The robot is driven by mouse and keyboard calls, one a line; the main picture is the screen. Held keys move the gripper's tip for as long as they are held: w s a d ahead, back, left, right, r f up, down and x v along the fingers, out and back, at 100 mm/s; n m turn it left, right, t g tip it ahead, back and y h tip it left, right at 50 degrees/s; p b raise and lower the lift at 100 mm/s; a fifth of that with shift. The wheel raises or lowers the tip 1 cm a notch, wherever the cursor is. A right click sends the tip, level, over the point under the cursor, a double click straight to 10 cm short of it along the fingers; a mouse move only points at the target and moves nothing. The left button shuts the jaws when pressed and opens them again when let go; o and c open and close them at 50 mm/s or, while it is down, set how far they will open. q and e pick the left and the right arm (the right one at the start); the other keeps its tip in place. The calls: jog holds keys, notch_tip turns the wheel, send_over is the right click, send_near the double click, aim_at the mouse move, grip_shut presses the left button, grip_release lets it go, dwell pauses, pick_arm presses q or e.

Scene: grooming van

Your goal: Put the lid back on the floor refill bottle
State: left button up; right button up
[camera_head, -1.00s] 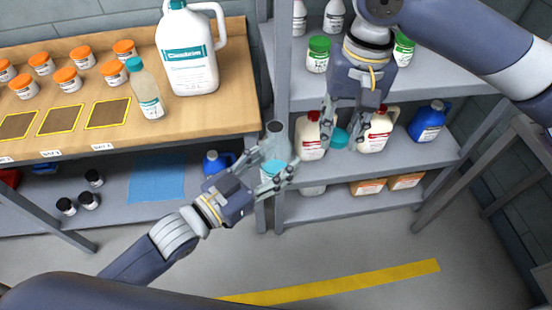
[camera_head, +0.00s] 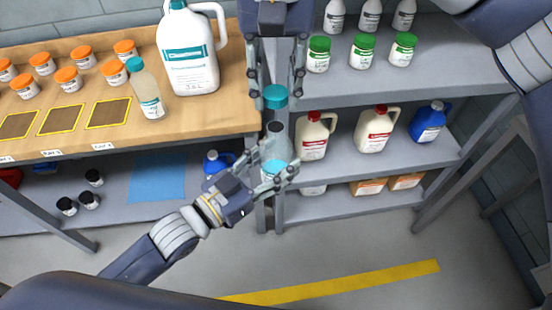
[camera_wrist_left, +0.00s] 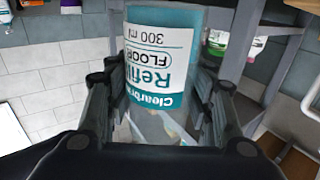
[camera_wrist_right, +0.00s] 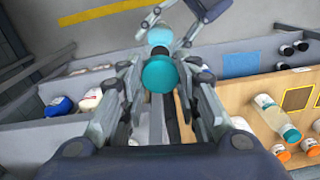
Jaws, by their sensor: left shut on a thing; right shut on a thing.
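The floor refill bottle (camera_head: 277,146) is clear with a dark open neck, roughly upright in front of the shelf post. My left gripper (camera_head: 274,166) is shut around it. In the left wrist view the bottle (camera_wrist_left: 158,52) shows a white and teal label reading "FLOOR" and "Refill", upside down. My right gripper (camera_head: 275,103), pointing down, is shut on the teal lid (camera_head: 275,96). The lid appears just above the bottle's neck, with a gap between them. In the right wrist view the lid (camera_wrist_right: 160,74) sits between the fingers, with the bottle's neck (camera_wrist_right: 159,37) beyond it.
A wooden counter (camera_head: 225,122) at left holds a large white jug (camera_head: 188,55), a teal-capped bottle (camera_head: 147,92) and orange-lidded jars. The grey shelf (camera_head: 430,78) at right holds green-lidded jars, with red-capped jugs (camera_head: 313,140) below.

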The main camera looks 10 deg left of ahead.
aim_at(276, 127)
jog(key=shift+f, duration=1.95)
jog(key=shift+f, duration=0.1)
jog(key=shift+f, duration=0.8)
jog(key=shift+f, duration=0.55)
